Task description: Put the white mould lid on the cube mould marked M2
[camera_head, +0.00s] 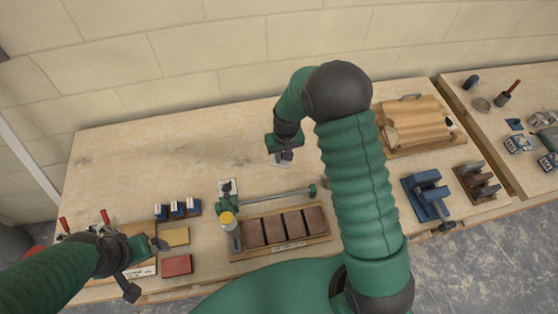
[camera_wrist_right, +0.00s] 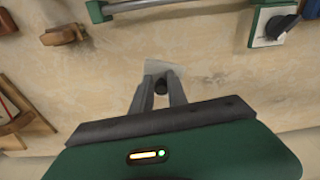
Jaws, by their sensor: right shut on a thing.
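The white mould lid (camera_head: 280,161) is a thin pale plate at the middle of the bench, partly hidden by my right gripper (camera_head: 285,154). In the right wrist view my right gripper (camera_wrist_right: 162,88) is shut on the dark knob of the lid (camera_wrist_right: 180,69). I cannot tell whether the lid touches the bench. Small blue blocks with white faces (camera_head: 177,209) stand in a row at the left, perhaps the cube moulds; no M2 mark is legible. My left gripper (camera_head: 145,267) is at the front left, its dark fingers apart, with nothing seen between them.
A green-ended metal rod (camera_head: 270,199) lies behind a wooden tray (camera_head: 312,246) of brown blocks. A blue vice (camera_head: 427,196) and a wooden board (camera_head: 420,125) are at the right. The bench's back left is clear.

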